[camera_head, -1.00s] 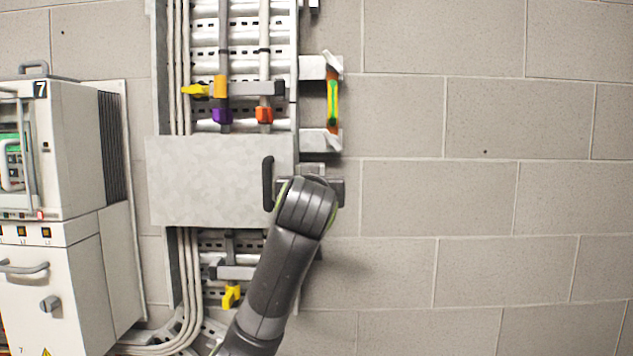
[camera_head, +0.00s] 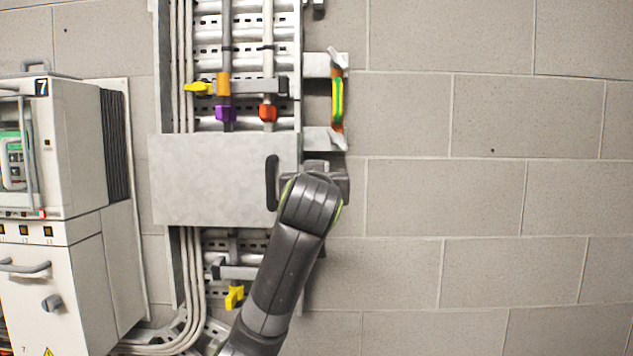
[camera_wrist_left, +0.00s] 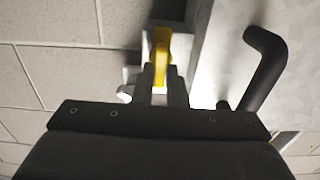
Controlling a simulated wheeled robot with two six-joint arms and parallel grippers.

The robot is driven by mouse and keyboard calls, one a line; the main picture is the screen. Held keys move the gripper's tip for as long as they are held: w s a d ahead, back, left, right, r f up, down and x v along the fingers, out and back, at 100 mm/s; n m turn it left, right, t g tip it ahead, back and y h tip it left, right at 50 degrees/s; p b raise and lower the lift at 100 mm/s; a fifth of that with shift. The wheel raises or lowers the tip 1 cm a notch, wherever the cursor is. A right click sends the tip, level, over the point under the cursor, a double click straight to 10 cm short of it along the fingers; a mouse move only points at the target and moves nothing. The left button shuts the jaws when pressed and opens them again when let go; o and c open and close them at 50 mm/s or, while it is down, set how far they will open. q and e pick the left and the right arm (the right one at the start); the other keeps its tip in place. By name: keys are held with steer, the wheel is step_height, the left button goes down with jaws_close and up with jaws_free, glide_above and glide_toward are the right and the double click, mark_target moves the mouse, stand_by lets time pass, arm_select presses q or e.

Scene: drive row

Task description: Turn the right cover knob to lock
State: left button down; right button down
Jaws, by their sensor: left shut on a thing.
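The grey metal cover (camera_head: 205,180) lies across the wall duct with a black handle (camera_head: 271,183) near its right side. My left arm reaches up to the cover's right edge in the head view, and its wrist hides the fingers and the right cover knob. In the left wrist view, a yellow knob (camera_wrist_left: 161,52) stands upright between the fingers of my left gripper (camera_wrist_left: 163,88), which is shut on it. The cover (camera_wrist_left: 228,45) and its handle (camera_wrist_left: 268,60) are just right of the knob there. My right gripper is not in view.
Another yellow knob (camera_head: 234,297) is below. A cabinet (camera_head: 75,160) stands left. The block wall at right is clear.

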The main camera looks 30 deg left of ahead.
arm_select(q)
steer(key=shift+w+d+f+m+p, duration=0.1)
steer(key=shift+m+p, duration=1.1)
steer(key=shift+m, duration=3.25)
steer(key=shift+w+d+f+m+p, duration=0.1)
steer(key=shift+m+p, duration=1.05)
steer(key=shift+m, duration=3.3)
steer(key=c, duration=1.5)
jaws_free()
steer(key=shift+o, duration=0.2)
